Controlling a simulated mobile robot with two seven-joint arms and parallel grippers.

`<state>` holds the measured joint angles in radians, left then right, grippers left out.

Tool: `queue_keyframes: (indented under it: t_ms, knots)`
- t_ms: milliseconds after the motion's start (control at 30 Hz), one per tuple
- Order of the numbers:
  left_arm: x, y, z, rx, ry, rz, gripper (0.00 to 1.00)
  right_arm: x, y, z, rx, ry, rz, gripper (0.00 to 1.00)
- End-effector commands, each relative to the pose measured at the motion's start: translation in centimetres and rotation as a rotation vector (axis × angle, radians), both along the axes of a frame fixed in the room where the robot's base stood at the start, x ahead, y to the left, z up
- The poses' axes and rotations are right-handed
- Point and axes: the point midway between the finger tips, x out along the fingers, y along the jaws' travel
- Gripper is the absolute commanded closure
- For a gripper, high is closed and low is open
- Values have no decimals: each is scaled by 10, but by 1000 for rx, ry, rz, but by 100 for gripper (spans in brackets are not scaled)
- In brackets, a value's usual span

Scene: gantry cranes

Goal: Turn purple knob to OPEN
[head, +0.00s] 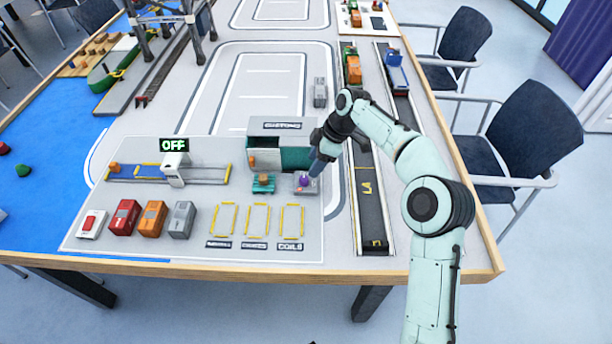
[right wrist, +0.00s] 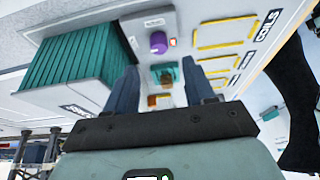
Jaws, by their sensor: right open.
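The purple knob (head: 304,181) sits on a small grey box (head: 307,190) at the front right corner of the customs building (head: 282,126). In the right wrist view the knob (right wrist: 158,42) shows between and beyond my fingertips, with small labels beside it that I cannot read. My right gripper (head: 317,165) is open and empty, pointing down close above the knob. In the right wrist view its two fingers (right wrist: 160,68) stand apart, and no contact with the knob shows. My left gripper is not in view.
A teal cart with a brown block (head: 263,183) stands just left of the knob box. Yellow-outlined bays (head: 257,220) lie in front. A dark lane (head: 370,215) runs to the right under my arm. A gate (head: 175,165) reading OFF stands at left.

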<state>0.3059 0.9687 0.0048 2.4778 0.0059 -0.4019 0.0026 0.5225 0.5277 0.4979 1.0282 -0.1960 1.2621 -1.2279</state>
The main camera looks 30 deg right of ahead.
Motion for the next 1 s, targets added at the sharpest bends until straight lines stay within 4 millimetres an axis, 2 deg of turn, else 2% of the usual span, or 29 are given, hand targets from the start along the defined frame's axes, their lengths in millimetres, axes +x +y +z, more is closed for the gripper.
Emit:
queue_keyframes:
  t_ms: [33, 100, 300, 500, 767, 933, 1000]
  knots:
    - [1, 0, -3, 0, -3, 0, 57, 2, 5, -13, 2, 4, 2, 46]
    - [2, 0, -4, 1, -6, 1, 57, 5, 9, -26, 2, 3, 2, 46]
    - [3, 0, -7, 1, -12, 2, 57, 11, 19, -54, 1, 2, 0, 46]
    - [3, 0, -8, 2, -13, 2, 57, 14, 23, -65, 0, 0, -1, 46]
    - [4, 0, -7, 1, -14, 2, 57, 14, 23, -65, 0, 0, -1, 46]
    - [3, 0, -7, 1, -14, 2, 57, 14, 23, -65, 0, 0, -1, 98]
    - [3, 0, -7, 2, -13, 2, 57, 14, 23, -65, 0, 0, -1, 100]
